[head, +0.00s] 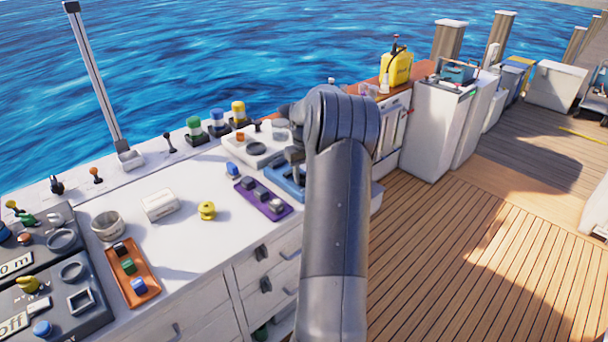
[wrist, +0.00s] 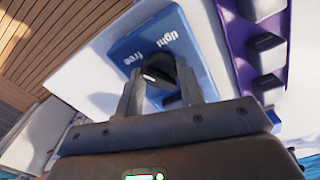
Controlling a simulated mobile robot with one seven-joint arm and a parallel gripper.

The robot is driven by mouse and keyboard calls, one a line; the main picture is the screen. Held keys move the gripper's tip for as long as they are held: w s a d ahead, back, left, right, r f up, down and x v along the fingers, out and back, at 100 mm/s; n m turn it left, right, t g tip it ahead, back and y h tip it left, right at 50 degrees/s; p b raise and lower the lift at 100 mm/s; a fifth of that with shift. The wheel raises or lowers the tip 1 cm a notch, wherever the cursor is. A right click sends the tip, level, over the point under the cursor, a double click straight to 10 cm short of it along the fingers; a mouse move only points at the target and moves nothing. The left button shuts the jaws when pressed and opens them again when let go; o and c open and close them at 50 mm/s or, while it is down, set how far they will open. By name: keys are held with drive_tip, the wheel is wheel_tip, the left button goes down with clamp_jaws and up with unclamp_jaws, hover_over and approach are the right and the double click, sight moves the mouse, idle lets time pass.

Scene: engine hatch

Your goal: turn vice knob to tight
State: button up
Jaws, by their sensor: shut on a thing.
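The vice is a blue block (wrist: 190,32) with the words "tight" and "free" printed in white on its top, seen in the wrist view. Its dark knob (wrist: 160,70) sits between the two fingers of my gripper (wrist: 160,80), which are shut on it. The knob's pointer direction is mostly hidden by the fingers. In the head view the blue vice (head: 284,180) shows partly beside my gripper (head: 294,157), and my arm covers the knob and much of the block.
A purple tray (head: 262,199) with several dark blocks lies close to the vice. A yellow knob (head: 207,210), a white box (head: 160,204) and an orange tray (head: 127,271) stand farther left on the white counter (head: 185,235). Wooden decking (head: 440,260) is open at the right.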

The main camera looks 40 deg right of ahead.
drive_tip(key=m, duration=1.3)
drive_tip(key=shift+m, duration=0.3)
idle(0.4)
drive_tip(key=o, duration=1)
drive_tip(key=shift+r, duration=0.15)
wheel_tip(320, 180, up, 10)
drive_tip(key=shift+r, duration=0.25)
